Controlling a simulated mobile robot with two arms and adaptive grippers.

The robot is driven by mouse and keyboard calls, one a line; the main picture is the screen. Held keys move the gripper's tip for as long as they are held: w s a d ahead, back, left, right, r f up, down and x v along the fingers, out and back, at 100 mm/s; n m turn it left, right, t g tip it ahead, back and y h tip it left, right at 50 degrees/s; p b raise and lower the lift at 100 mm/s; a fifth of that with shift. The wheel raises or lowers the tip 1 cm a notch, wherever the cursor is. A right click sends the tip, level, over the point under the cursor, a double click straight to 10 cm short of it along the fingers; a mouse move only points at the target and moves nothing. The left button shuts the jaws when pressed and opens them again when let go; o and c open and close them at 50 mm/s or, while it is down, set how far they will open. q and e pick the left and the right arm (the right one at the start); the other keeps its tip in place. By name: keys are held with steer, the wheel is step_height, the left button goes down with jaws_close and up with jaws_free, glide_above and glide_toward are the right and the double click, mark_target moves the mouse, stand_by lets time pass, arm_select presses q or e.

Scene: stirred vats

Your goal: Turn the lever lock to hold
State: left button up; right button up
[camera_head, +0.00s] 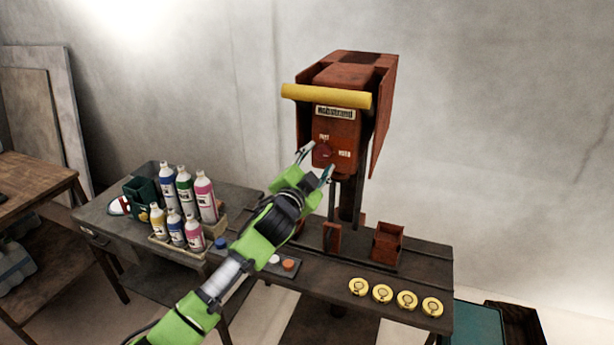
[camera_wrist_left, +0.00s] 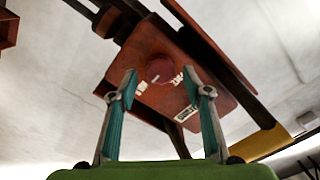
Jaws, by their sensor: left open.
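The lever lock (camera_head: 322,153) is a round dark red knob on the front of a rusty red machine head (camera_head: 345,128). White labels flank it; their text is too small to read surely. A yellow bar (camera_head: 328,96) crosses the machine head above it. My left gripper (camera_head: 316,163) is open in front of the knob, with its fingers pointing at it. In the left wrist view the knob (camera_wrist_left: 159,71) sits between the two open fingers (camera_wrist_left: 160,88), apparently beyond their tips. Whether they touch it I cannot tell. My right gripper is not in view.
Below stands a dark bench (camera_head: 330,278) with several yellow discs (camera_head: 382,293) and an open red box (camera_head: 387,243). Several coloured bottles (camera_head: 184,190) and a green bin (camera_head: 142,192) stand on the left side table. The wall right of the machine is clear.

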arm_select(q)
steer(key=v, duration=1)
